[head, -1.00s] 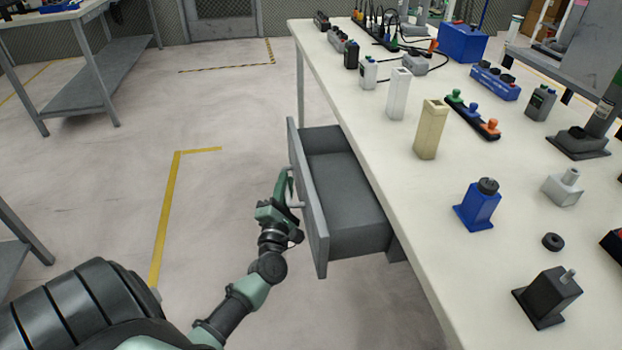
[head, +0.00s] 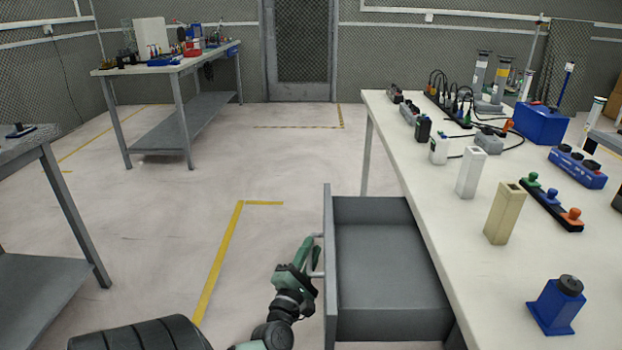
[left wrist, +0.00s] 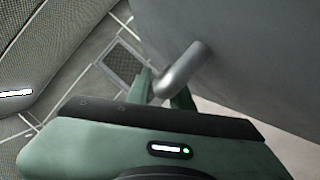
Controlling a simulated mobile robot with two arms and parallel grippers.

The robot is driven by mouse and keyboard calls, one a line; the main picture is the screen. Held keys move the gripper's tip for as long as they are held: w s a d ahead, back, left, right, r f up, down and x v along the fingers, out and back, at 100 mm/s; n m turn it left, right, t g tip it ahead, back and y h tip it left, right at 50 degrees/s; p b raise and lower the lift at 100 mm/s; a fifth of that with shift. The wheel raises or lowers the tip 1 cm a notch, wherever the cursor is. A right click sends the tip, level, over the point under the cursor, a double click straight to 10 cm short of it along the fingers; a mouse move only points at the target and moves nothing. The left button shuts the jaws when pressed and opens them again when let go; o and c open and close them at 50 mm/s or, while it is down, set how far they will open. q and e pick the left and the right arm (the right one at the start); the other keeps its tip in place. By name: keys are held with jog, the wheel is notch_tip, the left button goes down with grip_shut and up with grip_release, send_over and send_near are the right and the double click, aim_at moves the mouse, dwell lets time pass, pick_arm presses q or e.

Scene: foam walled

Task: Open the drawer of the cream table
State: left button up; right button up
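The cream table (head: 455,235) stands on the right. Its grey drawer (head: 385,265) is pulled out to the left, with the empty inside showing. The drawer's bar handle (head: 317,256) is on its front panel (head: 330,275). My left gripper (head: 309,252) is at the handle, outside the front panel. In the left wrist view the handle (left wrist: 183,70) passes between the green fingers of my left gripper (left wrist: 163,90). The fingertips are partly hidden, so how tightly they close on it is hard to see. My right gripper is not in view.
On the table stand a beige block (head: 503,212), a white block (head: 471,172), a blue block (head: 557,305) and several connectors. Another workbench (head: 165,68) is at the back left, and a table (head: 40,150) at the left edge. The floor between is clear.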

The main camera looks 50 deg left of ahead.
pick_arm(q)
jog(key=v, duration=0.8)
jog(key=shift+w+a, duration=0.1)
dwell(0.5)
